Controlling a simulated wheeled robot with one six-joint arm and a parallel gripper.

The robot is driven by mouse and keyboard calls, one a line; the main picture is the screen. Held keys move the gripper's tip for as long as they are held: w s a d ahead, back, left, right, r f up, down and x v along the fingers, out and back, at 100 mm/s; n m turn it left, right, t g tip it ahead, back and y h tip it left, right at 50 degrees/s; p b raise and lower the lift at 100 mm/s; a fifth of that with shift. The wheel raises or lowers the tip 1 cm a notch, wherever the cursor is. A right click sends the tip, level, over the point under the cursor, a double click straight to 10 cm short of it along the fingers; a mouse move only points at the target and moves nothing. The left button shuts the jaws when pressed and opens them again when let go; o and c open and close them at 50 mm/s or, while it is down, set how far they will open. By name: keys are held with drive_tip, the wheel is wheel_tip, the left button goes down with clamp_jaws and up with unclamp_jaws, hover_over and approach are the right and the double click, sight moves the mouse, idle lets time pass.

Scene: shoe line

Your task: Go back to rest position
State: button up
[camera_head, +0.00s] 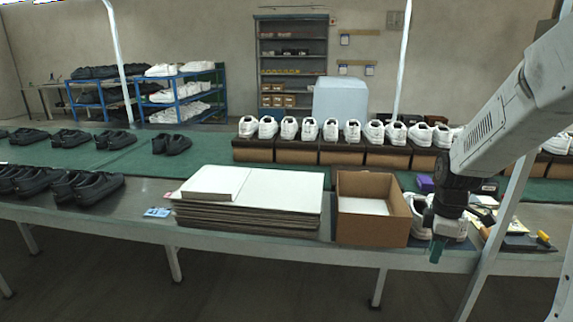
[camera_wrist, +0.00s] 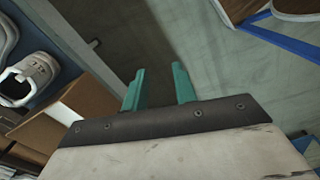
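My gripper (camera_head: 437,248) hangs at the right of the head view, at the front edge of the table, right of the open cardboard box. Its two green fingers also show in the wrist view (camera_wrist: 159,88). They stand apart with nothing between them, and the gripper is open and empty. My arm comes in from the upper right of the head view. White shoes (camera_head: 417,213) stand just behind and left of the gripper, partly hidden by it.
The open cardboard box (camera_head: 371,228) and a stack of flat cardboard (camera_head: 247,219) stand on the table. Black shoes (camera_head: 92,189) are at the left. White shoes (camera_head: 330,130) line up on boxes behind. A pale post (camera_head: 497,235) stands right of the gripper. The floor in front is clear.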

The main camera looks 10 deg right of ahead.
drive_tip(key=s+a+r+m, duration=0.5)
drive_tip(key=s+a+r, duration=0.2)
drive_tip(key=s, duration=0.4)
drive_tip(key=s+a+r+m+t, duration=0.1)
drive_tip(key=s+a+r+m, duration=0.5)
drive_tip(key=s+a, duration=0.4)
drive_tip(key=shift+s+r, duration=0.4)
drive_tip(key=shift+s, duration=0.35)
